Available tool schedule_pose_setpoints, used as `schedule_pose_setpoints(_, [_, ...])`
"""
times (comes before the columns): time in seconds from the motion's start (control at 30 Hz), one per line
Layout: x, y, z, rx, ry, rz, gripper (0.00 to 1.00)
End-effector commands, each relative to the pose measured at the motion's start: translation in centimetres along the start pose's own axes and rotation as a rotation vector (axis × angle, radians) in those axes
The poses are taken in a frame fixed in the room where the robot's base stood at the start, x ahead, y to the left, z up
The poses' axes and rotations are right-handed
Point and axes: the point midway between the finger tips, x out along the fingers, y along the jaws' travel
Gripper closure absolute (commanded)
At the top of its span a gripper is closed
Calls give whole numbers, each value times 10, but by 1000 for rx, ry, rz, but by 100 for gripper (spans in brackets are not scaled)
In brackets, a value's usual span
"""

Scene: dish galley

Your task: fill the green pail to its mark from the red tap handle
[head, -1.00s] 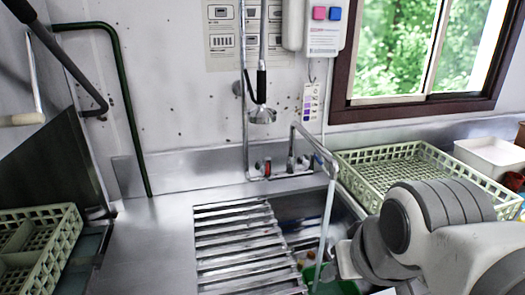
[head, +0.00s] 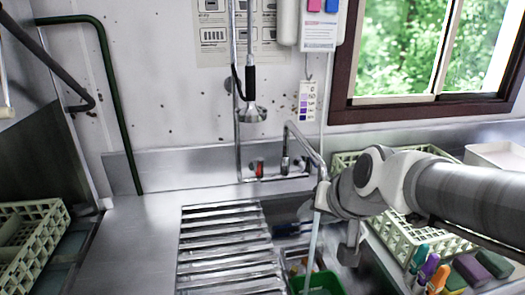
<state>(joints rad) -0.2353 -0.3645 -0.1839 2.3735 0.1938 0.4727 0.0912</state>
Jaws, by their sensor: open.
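The green pail (head: 324,284) stands in the sink at the bottom of the head view, cut off by the frame edge. The mark and the water level in the pail cannot be made out. The red tap handle (head: 259,169) is on the left of the tap body, low on the back wall. My arm covers part of the sink's right side.
A slatted metal drainer (head: 225,250) lies left of the sink. A hanging spray head (head: 252,113) is above the tap. A pale green rack (head: 405,238) is partly behind my arm. Coloured bottles (head: 428,268) and sponges (head: 494,263) sit front right. The left counter (head: 140,240) is clear.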

Motion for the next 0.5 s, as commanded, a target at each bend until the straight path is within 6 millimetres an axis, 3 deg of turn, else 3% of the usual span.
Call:
schedule_pose_setpoints(0.03, [17, -3, -6, 26, 9, -6, 52])
schedule_pose_setpoints(0.5, [145, -9, -65, 233, 219, 38, 52])
